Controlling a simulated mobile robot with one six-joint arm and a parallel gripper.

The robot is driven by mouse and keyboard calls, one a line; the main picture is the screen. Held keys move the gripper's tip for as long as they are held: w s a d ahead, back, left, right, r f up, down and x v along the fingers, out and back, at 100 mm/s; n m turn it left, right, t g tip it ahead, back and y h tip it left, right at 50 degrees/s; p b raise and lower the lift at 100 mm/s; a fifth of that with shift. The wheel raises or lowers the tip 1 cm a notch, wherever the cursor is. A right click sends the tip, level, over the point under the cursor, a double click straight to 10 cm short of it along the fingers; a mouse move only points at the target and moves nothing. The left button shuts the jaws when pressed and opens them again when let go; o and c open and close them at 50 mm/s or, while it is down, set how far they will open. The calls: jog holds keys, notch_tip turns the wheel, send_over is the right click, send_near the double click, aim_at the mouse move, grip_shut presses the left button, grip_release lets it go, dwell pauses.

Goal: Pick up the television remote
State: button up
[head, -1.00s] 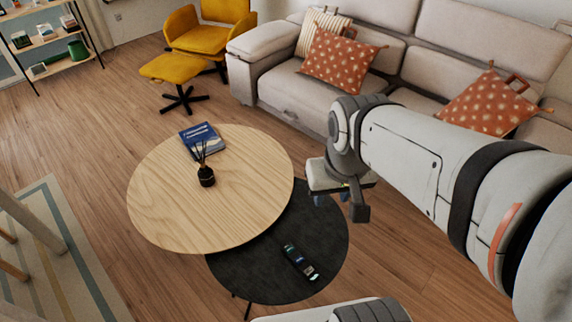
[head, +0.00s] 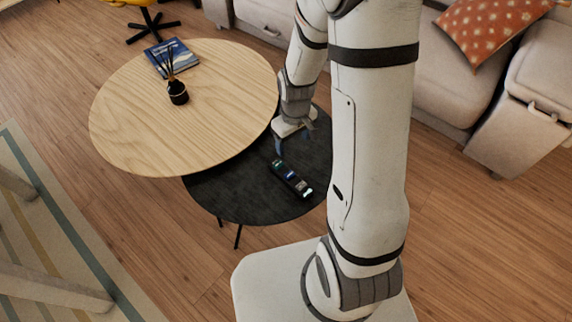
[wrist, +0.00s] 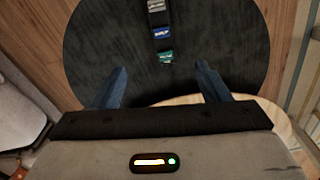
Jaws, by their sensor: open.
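The television remote (head: 291,178) is a slim dark bar with a few coloured patches, lying on the low black round table (head: 238,200). It also shows in the wrist view (wrist: 160,32), running up to the top edge, so its far end is cut off. My gripper (head: 295,139) is over the black table, just beyond the remote in the head view. In the wrist view its two blue fingers (wrist: 160,80) are spread apart with nothing between them. The near end of the remote lies ahead of the gap, roughly centred between the fingers.
A higher round wooden table (head: 150,120) overlaps the black one on the left. It carries a blue book (head: 172,57) and a black reed diffuser (head: 177,92). The beige sofa (head: 455,100) stands at the right. A striped rug (head: 60,240) lies at the left.

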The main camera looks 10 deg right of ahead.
jog(key=n+b, duration=0.1)
jog(key=b, duration=0.3)
send_over(291, 175)
jog(key=shift+g, duration=0.3)
notch_tip(291, 175, down, 14)
jog(key=shift+d+f, duration=0.1)
jog(key=shift+f, duration=0.05)
notch_tip(291, 175, down, 6)
jog(key=shift+r+b, duration=0.1)
jog(key=shift+b, duration=1.05)
jog(key=shift+c, duration=0.2)
jog(key=c, duration=1.2)
